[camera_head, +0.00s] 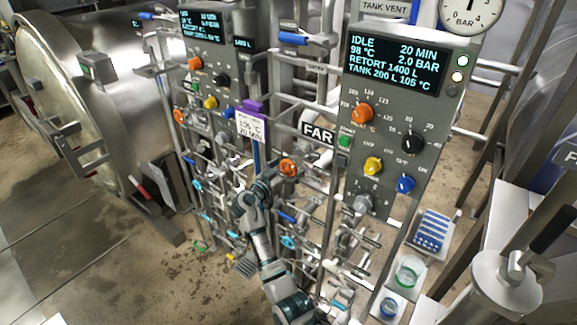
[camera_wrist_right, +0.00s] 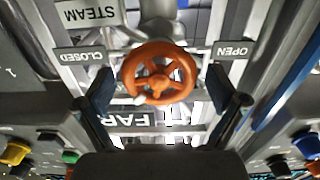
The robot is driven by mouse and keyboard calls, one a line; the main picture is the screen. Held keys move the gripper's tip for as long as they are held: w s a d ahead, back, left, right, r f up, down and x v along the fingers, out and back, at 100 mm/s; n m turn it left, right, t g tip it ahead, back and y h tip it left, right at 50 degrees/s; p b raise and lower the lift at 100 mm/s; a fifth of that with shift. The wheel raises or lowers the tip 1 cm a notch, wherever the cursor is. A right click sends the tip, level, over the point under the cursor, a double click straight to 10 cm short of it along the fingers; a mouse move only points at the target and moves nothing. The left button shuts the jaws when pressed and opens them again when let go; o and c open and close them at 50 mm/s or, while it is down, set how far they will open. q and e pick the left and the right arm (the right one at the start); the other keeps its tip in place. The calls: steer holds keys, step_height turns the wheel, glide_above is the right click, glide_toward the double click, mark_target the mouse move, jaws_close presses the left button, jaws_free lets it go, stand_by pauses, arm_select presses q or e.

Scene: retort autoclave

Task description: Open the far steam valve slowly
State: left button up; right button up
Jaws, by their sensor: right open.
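The far steam valve has an orange handwheel (camera_head: 288,168) in the middle of the head view, just left of and below the FAR sign (camera_head: 317,132). In the right wrist view the handwheel (camera_wrist_right: 160,73) sits between my fingers, with a STEAM label (camera_wrist_right: 90,13) and CLOSED (camera_wrist_right: 84,56) and OPEN (camera_wrist_right: 234,50) plates around it. My right gripper (camera_head: 270,184) is close to the wheel, just left of and below it. Its fingers (camera_wrist_right: 160,86) are open, one on each side of the wheel, with gaps showing. My left gripper is not in view.
Pipes and smaller valves crowd below. A steel retort door (camera_head: 75,100) is at left, a tray of blue strips (camera_head: 432,230) at right.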

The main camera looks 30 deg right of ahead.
steer(key=c, duration=1.1)
steer(key=shift+c, duration=0.2)
